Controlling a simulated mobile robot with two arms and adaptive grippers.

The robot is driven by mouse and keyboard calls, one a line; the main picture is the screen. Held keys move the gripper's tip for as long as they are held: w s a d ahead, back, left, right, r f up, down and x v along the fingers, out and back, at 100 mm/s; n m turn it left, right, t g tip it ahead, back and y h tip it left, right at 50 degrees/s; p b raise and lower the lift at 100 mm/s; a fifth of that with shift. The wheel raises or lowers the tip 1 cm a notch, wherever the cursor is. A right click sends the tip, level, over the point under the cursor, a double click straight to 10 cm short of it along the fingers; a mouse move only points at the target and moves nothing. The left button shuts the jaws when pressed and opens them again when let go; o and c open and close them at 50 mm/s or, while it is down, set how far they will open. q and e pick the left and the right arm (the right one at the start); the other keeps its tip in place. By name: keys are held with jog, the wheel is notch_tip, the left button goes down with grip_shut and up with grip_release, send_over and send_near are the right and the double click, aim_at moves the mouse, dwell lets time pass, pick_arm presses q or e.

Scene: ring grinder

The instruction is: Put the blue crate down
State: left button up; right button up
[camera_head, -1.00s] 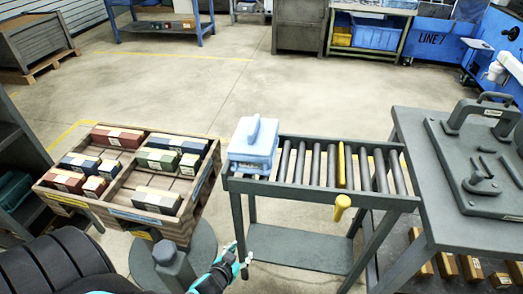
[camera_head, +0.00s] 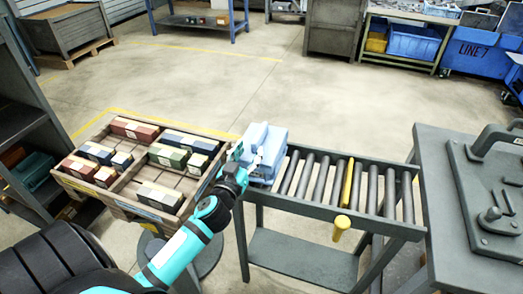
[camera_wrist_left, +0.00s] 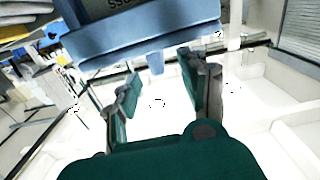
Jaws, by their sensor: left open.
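The light blue crate (camera_head: 268,148), box-like with a raised part on top, sits at the left end of the roller conveyor (camera_head: 335,205). My left gripper (camera_head: 243,160) is at the crate's left side and partly covers it. In the left wrist view the gripper (camera_wrist_left: 163,82) has its two fingers apart with nothing between them. A blue body with dark lettering, which looks like the crate (camera_wrist_left: 145,38), is just beyond the fingertips. I cannot tell whether they touch it. My right gripper is not in view.
A wooden tray (camera_head: 118,194) of coloured blocks stands left of the conveyor, close to my left arm. A grey bench (camera_head: 440,180) with a fixture stands at the right.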

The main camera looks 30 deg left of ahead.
aim_at(259, 134)
pick_arm(q)
jog(key=shift+x, duration=0.8)
jog(key=shift+w+a, duration=0.15)
jog(key=shift+w, duration=0.35)
jog(key=x, duration=0.2)
jog(key=p+x, duration=0.1)
jog(key=x, duration=0.1)
jog(key=shift+w+r+p, duration=0.15)
jog(key=shift+w+p, duration=0.05)
jog(key=shift+p, duration=0.1)
jog(key=shift+w, duration=0.5)
jog(key=shift+s, duration=0.1)
jog(key=shift+c, duration=1)
jog(key=c, duration=0.7)
grip_shut()
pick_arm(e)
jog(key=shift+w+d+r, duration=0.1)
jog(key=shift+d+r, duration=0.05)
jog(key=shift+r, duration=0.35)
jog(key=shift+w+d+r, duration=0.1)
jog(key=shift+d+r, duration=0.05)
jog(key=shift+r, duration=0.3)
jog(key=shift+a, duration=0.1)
